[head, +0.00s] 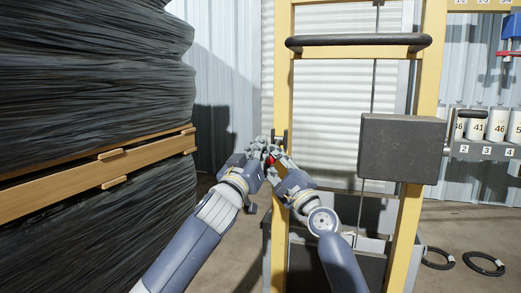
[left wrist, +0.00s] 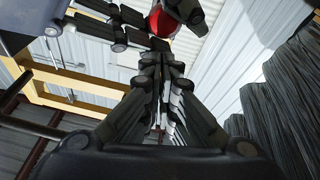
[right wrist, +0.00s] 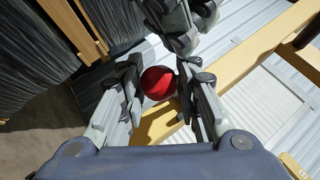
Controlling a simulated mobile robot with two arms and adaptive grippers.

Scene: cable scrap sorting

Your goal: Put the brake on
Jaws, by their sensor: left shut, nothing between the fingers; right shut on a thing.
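A round red knob (right wrist: 158,83) sits between the fingers of my right gripper (right wrist: 163,95) in the right wrist view. In the head view only a bit of the red knob (head: 271,156) shows among the fingers, beside the left yellow post. My right gripper (head: 277,158) is shut on it. My left gripper (head: 256,150) is shut and empty, close beside the right one. In the left wrist view its fingers (left wrist: 162,62) are together, with the red knob (left wrist: 162,22) beyond them. Whatever the knob is mounted on is hidden by the fingers.
A yellow frame (head: 429,70) with a black padded handle (head: 358,41) and a dark grey box (head: 402,148) stands ahead. Stacked dark bales (head: 95,90) with a wooden pallet (head: 100,178) are close on the left. Black cable coils (head: 484,263) lie on the floor at right.

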